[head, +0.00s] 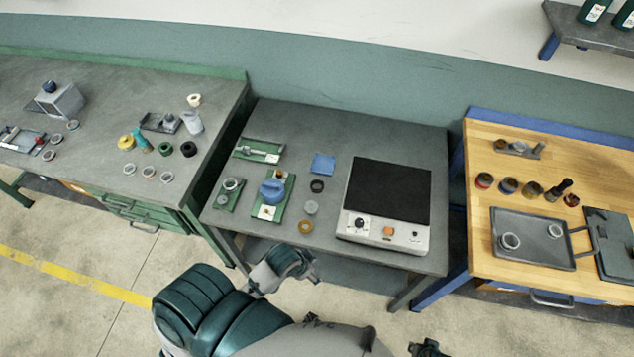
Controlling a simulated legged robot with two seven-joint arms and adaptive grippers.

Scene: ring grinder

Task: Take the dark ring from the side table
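A small dark ring (317,186) lies flat on the middle grey table (390,135), left of a flat black-topped machine (388,190). Another black ring (188,149) lies on the left bench (100,85), beside a dark green ring (165,149). The picture does not show which table is the side table. My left arm's end (290,264) is in front of the middle table's near edge, apart from both dark rings; its fingers are not clear. A dark part at the bottom edge (428,348) seems to be my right gripper, mostly cut off. I see nothing held.
Around the middle table's dark ring are a blue cloth (323,164), a grey disc (311,207), an amber ring (305,227) and a green fixture with a blue part (272,191). A wooden bench (480,150) with a grey tray (530,262) stands at right. Narrow gaps separate the tables.

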